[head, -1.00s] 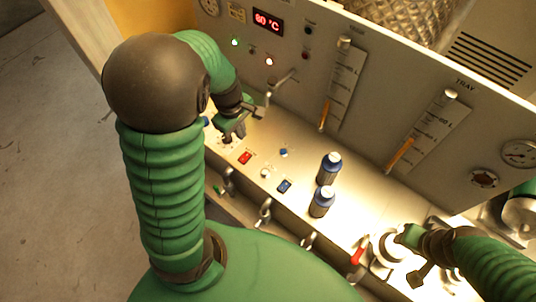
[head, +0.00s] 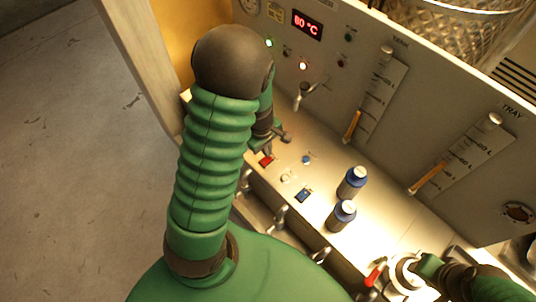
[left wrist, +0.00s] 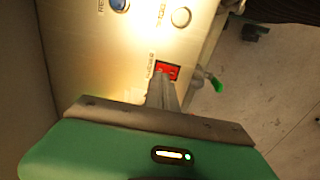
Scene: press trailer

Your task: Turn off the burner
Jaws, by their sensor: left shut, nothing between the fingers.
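A red rocker switch (head: 266,161) sits on the lit control ledge, with a label beside it that I cannot read. In the left wrist view the red switch (left wrist: 168,71) lies just past the fingertips. My left gripper (head: 278,139) is shut and empty, pointing down at the ledge close by the switch. The left wrist view also shows its narrow shut fingers (left wrist: 163,92) reaching the switch's near edge; I cannot tell whether they touch. My right gripper (head: 432,266) is at the lower right by a white round fitting; its fingers are not clear.
A red display (head: 307,24) shows a temperature. A small tap (head: 302,95) juts from the panel.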

